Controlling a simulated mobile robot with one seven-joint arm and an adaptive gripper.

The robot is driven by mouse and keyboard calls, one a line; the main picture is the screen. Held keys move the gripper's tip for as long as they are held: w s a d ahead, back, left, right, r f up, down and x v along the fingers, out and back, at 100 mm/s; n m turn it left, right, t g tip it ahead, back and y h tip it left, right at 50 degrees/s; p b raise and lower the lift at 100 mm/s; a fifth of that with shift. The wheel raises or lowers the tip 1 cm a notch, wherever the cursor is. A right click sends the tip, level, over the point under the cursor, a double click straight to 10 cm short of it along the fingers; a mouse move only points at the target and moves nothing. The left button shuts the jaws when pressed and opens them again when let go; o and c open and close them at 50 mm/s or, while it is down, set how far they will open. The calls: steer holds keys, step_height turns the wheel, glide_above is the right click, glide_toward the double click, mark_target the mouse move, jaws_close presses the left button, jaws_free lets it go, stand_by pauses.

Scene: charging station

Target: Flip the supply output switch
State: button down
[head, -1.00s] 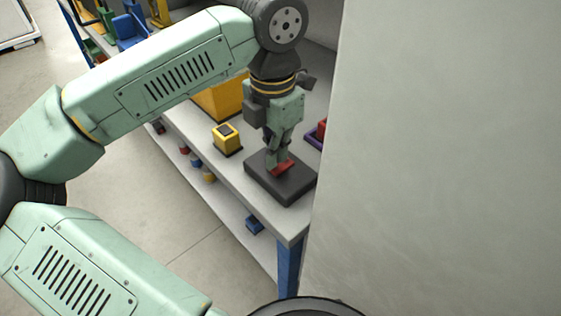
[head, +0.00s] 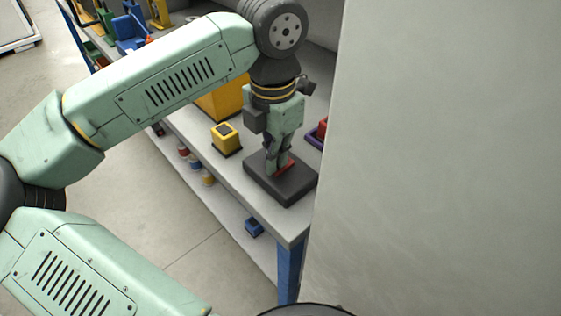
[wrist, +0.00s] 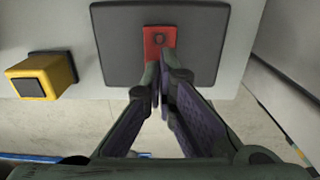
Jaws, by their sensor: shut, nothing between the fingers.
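The supply output switch is a red rocker (wrist: 159,40) on a dark grey square base (wrist: 115,50).
A larger yellow box (head: 222,102) is behind. A grey wall (head: 440,150) rises close on the right. A red and purple item (head: 317,133) sits beside it.

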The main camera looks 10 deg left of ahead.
steer(key=shift+f, duration=0.2)
steer(key=shift+r, duration=0.1)
steer(key=shift+r+p, duration=1.9)
steer(key=shift+r, duration=1.55)
